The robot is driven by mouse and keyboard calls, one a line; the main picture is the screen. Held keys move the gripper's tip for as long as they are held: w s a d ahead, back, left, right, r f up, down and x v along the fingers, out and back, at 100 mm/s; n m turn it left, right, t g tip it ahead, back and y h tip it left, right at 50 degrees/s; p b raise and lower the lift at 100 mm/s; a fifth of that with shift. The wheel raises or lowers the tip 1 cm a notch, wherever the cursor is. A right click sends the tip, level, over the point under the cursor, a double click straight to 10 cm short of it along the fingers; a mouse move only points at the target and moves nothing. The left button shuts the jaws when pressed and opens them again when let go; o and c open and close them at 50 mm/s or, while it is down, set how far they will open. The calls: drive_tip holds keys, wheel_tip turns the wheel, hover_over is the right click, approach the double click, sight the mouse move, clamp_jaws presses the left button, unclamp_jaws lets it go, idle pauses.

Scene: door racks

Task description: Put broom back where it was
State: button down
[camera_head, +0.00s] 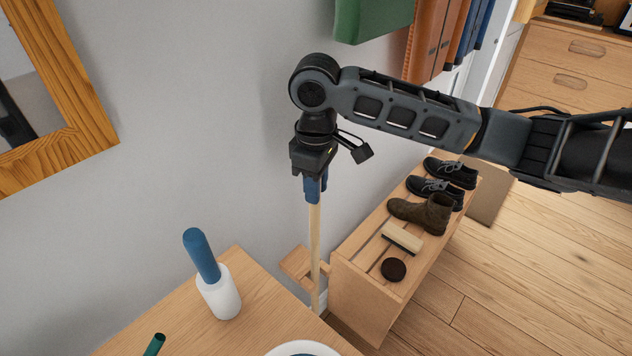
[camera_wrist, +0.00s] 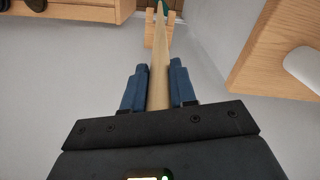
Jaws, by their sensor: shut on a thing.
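The broom (camera_head: 314,240) shows as a long pale wooden handle hanging upright in front of the grey wall. My gripper (camera_head: 315,192) is shut on the upper part of the handle, with its blue fingers on either side. In the wrist view the handle (camera_wrist: 160,70) runs away from me between the fingers of my gripper (camera_wrist: 158,85), and a green part shows at its far end. A small wooden wall bracket (camera_head: 297,264) is beside the lower handle, and it also shows in the wrist view (camera_wrist: 150,38). I cannot tell whether the handle touches it. The broom's lower end is hidden in the head view.
A wooden table (camera_head: 235,325) with a white holder (camera_head: 220,295) and blue-handled tool (camera_head: 201,254) stands at the front left. A shoe bench (camera_head: 362,262) with shoes and brushes stands right of the broom. Coats (camera_head: 432,38) hang above. Floor is clear at right.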

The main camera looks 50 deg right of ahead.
drive_tip(key=shift+f, duration=0.2)
drive_tip(key=c, duration=0.9)
unclamp_jaws()
wheel_tip(320, 180, up, 12)
drive_tip(key=shift+b, duration=0.3)
drive_tip(key=shift+r, duration=0.2)
drive_tip(key=shift+a, duration=0.1)
